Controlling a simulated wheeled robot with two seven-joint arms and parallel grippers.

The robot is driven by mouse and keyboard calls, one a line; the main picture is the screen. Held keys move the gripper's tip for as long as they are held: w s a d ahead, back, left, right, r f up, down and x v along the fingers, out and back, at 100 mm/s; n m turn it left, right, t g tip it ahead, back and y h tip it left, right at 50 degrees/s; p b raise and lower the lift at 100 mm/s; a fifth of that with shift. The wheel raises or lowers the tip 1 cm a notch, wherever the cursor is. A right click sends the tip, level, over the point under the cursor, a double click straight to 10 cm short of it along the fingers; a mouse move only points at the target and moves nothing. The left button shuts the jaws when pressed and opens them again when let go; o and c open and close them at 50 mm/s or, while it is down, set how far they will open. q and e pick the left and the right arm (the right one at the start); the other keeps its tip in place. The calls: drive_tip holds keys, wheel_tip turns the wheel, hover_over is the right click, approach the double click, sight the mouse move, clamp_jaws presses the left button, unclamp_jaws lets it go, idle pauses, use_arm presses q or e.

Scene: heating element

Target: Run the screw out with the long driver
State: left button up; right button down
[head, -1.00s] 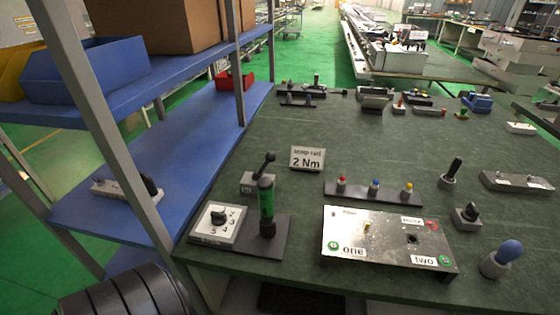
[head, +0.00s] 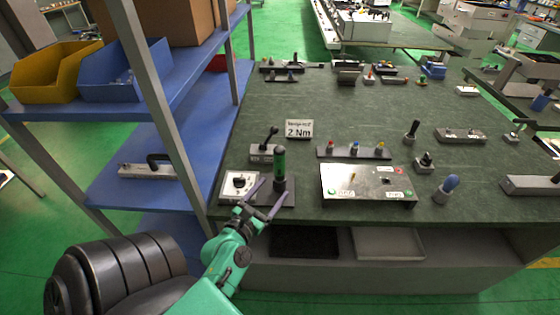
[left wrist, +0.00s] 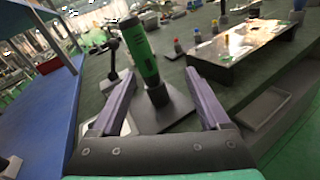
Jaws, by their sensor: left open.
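The green-handled driver (head: 280,163) stands upright in a dark base plate (head: 287,199) near the table's front left. It also shows in the left wrist view (left wrist: 140,50). My left gripper (head: 266,197) is open and empty, close in front of the driver. In the left wrist view the driver appears between its two purple fingers (left wrist: 160,82), apart from both. A metal plate (head: 367,191) with printed labels lies right of the driver. A small yellow spot on it (head: 353,180) may be a screw; it is too small to tell. My right gripper is not in view.
A white dial box (head: 239,185) adjoins the driver base. A rail with coloured knobs (head: 354,153) is behind the plate. A blue shelf (head: 150,180) with a grey post borders the left.

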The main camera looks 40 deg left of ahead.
sight(277, 164)
use_arm(q)
drive_tip(key=w+a+n, duration=0.1)
drive_tip(key=w, duration=0.1)
drive_tip(key=w+a+r+n+y, duration=0.1)
drive_tip(key=w, duration=0.2)
drive_tip(key=w+a+r+n, duration=0.1)
drive_tip(key=w+a, duration=0.1)
drive_tip(key=shift+w+r+y, duration=0.1)
drive_tip(key=shift+w+y, duration=0.2)
drive_tip(key=shift+w, duration=0.05)
drive_tip(key=b+x, duration=0.1)
drive_tip(key=x, duration=0.3)
drive_tip(key=shift+w+a+r+b, duration=0.1)
drive_tip(key=shift+w+a+b, duration=0.15)
drive_tip(key=shift+w+b, duration=0.1)
drive_tip(key=shift+w+a, duration=0.1)
drive_tip(key=shift+w, duration=0.25)
drive_tip(key=shift+s+r, duration=0.15)
clamp_jaws()
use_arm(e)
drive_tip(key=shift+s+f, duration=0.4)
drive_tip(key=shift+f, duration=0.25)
